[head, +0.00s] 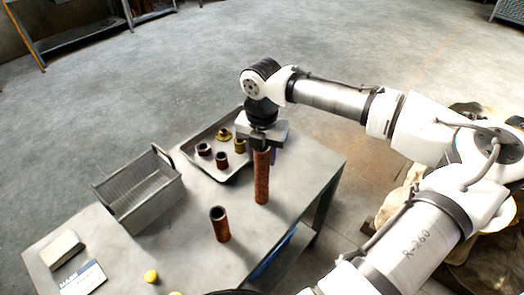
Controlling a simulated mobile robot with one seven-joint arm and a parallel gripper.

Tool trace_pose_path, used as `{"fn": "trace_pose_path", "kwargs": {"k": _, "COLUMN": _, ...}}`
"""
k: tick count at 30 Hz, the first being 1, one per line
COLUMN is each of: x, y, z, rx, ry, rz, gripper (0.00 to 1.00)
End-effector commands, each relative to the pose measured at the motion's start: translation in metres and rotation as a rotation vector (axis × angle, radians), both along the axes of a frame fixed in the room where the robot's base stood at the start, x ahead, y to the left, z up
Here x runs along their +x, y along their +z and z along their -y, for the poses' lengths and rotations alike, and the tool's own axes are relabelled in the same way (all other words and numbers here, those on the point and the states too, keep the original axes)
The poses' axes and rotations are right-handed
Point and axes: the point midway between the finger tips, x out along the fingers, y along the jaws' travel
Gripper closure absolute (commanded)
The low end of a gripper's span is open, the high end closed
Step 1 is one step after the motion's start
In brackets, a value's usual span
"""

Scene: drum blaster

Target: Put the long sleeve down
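The long sleeve (262,180) is a tall, rusty brown tube, upright, near the right side of the grey table (185,255). My gripper (263,146) points down and is shut on its top end. The sleeve's lower end is over the table top; I cannot tell whether it touches the table or hangs just above it. The gripper body hides the sleeve's top rim.
A shorter rusty tube (221,228) stands upright in front of the sleeve, to the left. Behind is a metal tray (190,148) with several small fittings. A grey wire basket (150,205), a pale block (62,250), a card (83,279) and yellow caps (151,276) occupy the left and front.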

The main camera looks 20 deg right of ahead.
Motion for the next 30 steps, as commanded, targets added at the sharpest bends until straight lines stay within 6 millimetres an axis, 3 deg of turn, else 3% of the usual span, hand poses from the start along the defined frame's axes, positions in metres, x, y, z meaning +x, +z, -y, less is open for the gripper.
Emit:
{"fn": "trace_pose_path", "kwargs": {"k": 4, "x": 0.000, "y": 0.001, "z": 0.000, "rx": 0.000, "ry": 0.000, "rz": 0.000, "gripper": 0.43}}
{"fn": "trace_pose_path", "kwargs": {"k": 15, "x": 0.000, "y": 0.006, "z": 0.000, "rx": -0.001, "ry": -0.001, "rz": 0.001, "gripper": 0.43}}
{"fn": "trace_pose_path", "kwargs": {"k": 30, "x": 0.001, "y": 0.102, "z": 0.000, "rx": 0.001, "ry": 0.001, "rz": 0.001, "gripper": 0.43}}
